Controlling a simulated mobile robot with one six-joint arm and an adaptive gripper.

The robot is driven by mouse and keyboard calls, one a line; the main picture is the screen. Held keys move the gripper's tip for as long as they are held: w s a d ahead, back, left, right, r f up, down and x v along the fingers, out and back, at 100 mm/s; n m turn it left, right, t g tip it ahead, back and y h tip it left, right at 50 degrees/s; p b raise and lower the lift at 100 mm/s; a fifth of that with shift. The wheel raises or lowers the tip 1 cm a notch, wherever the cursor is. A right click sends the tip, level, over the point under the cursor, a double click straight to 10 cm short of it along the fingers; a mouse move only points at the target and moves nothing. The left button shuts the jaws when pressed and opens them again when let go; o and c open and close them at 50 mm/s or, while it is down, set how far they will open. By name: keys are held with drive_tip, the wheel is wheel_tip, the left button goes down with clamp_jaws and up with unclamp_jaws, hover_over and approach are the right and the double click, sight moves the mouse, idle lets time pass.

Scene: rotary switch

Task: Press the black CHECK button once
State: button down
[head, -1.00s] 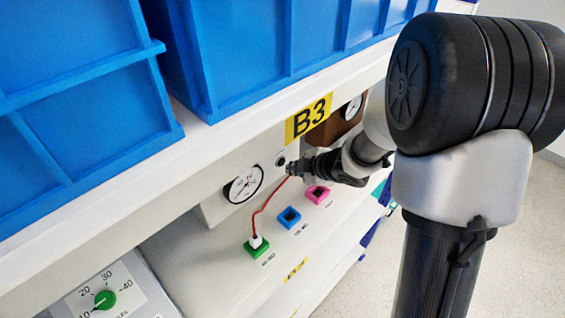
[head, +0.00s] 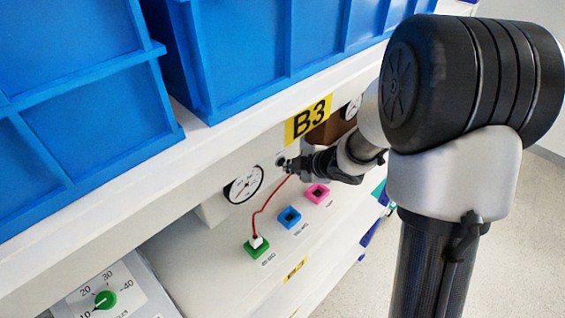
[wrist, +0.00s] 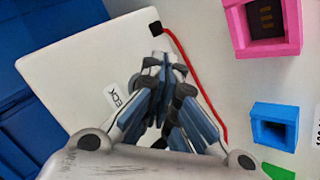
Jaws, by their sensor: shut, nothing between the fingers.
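The black CHECK button (head: 281,160) shows as a small dark spot on the pale gauge box (head: 212,207), right at the tip of my gripper. My gripper (head: 288,166) is shut and empty, its tips close in front of the box face. Whether they touch the button I cannot tell. In the wrist view my shut fingertips (wrist: 163,62) lie over the box face (wrist: 85,65). A label (wrist: 114,100) partly reading "ECK" shows left of the fingers. The button is not clearly seen there and may be hidden behind them.
A round gauge (head: 243,184) sits left of the gripper. A red cable (head: 262,208) runs from the box to a plug in the green socket (head: 256,248). Blue (head: 289,217) and pink (head: 317,193) sockets are empty. Blue bins (head: 90,140) stand above; a green knob (head: 105,299) is lower left.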

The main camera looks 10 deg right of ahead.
drive_tip(key=shift+w+a, duration=0.25)
drive_tip(key=shift+w, duration=0.05)
idle(0.4)
drive_tip(key=shift+d, duration=0.1)
drive_tip(key=shift+s+d, duration=0.4)
drive_tip(key=shift+s, duration=0.3)
drive_tip(key=shift+s+d, duration=0.75)
drive_tip(key=shift+s, duration=0.25)
drive_tip(key=shift+s+d, duration=0.75)
drive_tip(key=shift+s, duration=0.25)
